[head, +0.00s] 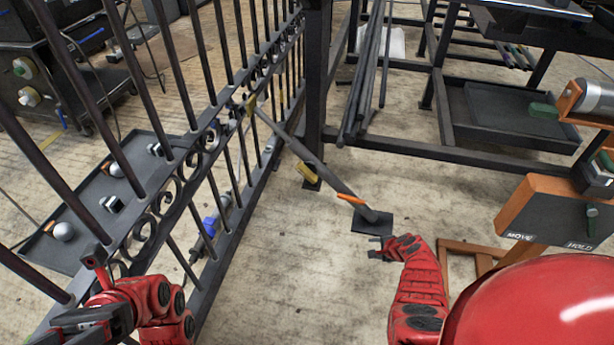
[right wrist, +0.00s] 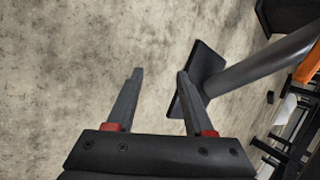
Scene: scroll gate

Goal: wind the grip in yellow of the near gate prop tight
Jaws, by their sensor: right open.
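The near gate prop (head: 325,178) is a dark bar slanting from the gate's scroll band down to a square foot plate (head: 372,222) on the floor. A yellow grip (head: 306,172) sticks out beside the bar, and an orange piece (head: 350,199) sits lower on it. Another yellow piece (head: 251,105) is at its upper end. My right gripper (head: 382,250) is just in front of the foot plate, apart from the grips. In the right wrist view its jaws (right wrist: 157,75) are open and empty, with the bar and plate to the right. My left gripper (head: 96,262) is near the gate's lower left; its jaws are unclear.
The black gate (head: 205,140) stands along the left, with a tray (head: 75,205) of small parts behind it. A blue tool (head: 210,226) lies by its base. A dark frame (head: 400,150) and an orange box marked MOVE and HOLD (head: 560,215) are at right. Floor between is clear.

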